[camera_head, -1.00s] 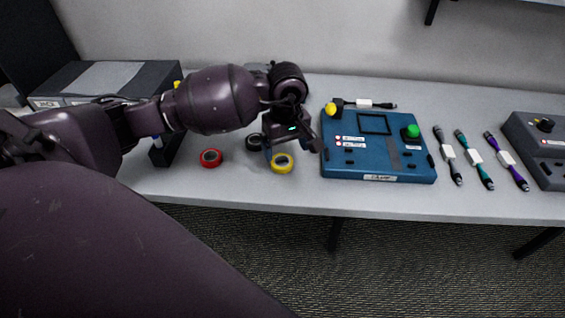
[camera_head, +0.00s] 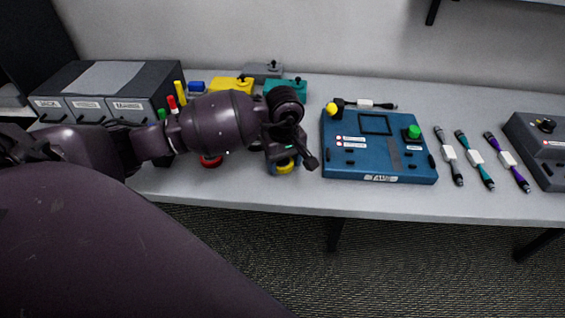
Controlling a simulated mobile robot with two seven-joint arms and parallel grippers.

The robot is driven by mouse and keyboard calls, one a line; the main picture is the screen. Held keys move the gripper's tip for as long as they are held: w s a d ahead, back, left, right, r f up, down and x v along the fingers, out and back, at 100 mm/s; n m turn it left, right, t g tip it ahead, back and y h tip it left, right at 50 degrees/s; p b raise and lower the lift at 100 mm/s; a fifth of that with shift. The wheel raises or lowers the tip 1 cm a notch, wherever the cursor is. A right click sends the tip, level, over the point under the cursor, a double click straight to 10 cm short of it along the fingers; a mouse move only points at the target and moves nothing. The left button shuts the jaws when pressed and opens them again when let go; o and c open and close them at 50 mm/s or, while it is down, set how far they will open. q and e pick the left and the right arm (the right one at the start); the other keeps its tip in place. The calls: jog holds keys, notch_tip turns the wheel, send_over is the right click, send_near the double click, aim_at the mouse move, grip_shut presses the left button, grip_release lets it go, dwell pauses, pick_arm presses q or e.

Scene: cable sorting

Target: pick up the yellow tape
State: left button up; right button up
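The yellow tape (camera_head: 286,169) is a small roll on the grey table, just left of the blue device. My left gripper (camera_head: 293,164) is right over it, with one finger on the right reaching toward the blue device and the other at the tape's left side. The fingers look spread apart. The gripper hides the upper part of the tape, and I cannot tell whether a finger touches it. My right gripper is out of view.
A red tape (camera_head: 211,161) lies to the left, partly behind my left arm. The blue device (camera_head: 377,146) with yellow and green knobs stands close on the right. Several cables (camera_head: 474,160) lie farther right. A drawer box (camera_head: 105,92) and colored pens stand at the left.

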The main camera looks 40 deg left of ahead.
pick_arm(q)
jog(key=c, duration=0.4)
